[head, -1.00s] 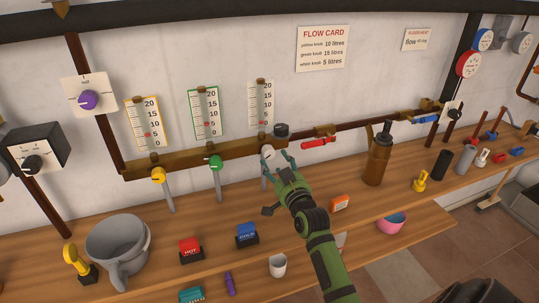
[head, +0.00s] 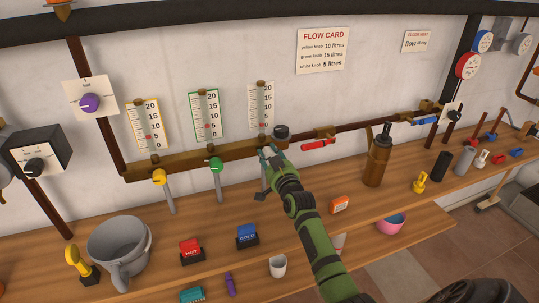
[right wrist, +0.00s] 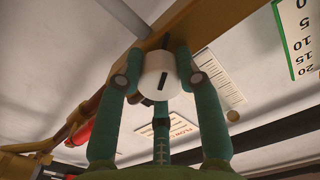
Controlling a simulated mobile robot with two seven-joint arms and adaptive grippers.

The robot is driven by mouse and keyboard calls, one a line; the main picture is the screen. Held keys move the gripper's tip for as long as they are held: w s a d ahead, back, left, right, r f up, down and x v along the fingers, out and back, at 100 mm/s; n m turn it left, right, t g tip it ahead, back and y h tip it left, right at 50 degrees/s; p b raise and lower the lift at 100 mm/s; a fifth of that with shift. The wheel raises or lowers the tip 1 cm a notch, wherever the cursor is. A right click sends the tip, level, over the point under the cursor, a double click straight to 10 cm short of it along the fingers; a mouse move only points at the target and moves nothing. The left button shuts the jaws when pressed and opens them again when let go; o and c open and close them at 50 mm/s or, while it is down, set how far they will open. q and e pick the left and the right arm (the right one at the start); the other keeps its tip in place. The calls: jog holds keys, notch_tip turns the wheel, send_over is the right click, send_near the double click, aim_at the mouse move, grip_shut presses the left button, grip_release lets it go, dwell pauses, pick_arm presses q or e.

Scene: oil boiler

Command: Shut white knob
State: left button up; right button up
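The white knob (right wrist: 160,75) shows in the right wrist view as a round white cap with a dark slot, in front of the brown pipe. The green fingers of my right gripper (right wrist: 158,64) lie on both sides of it, with their tips against its rim. In the head view my right gripper (head: 268,154) is at the pipe below the white-framed gauge (head: 262,106) and hides the knob. The flow card (head: 322,49) hangs on the wall above. My left gripper is not in view.
The yellow knob (head: 159,177) and green knob (head: 216,166) sit on the same brown pipe (head: 190,158) to the left. A red lever (head: 318,144) is close on the right. The wooden bench (head: 330,230) below holds a grey jug (head: 120,245) and a brown bottle (head: 378,158).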

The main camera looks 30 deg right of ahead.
jog(key=shift+r+n+p, duration=0.3)
jog(key=shift+n+p, duration=0.05)
jog(key=shift+n, duration=0.85)
jog(key=o, duration=1.1)
jog(key=shift+o, duration=0.2)
jog(key=shift+f, duration=0.1)
jog(key=shift+s+a+f, duration=0.1)
jog(key=shift+s+f, duration=0.05)
jog(key=shift+s, duration=0.25)
jog(key=v, duration=1.1)
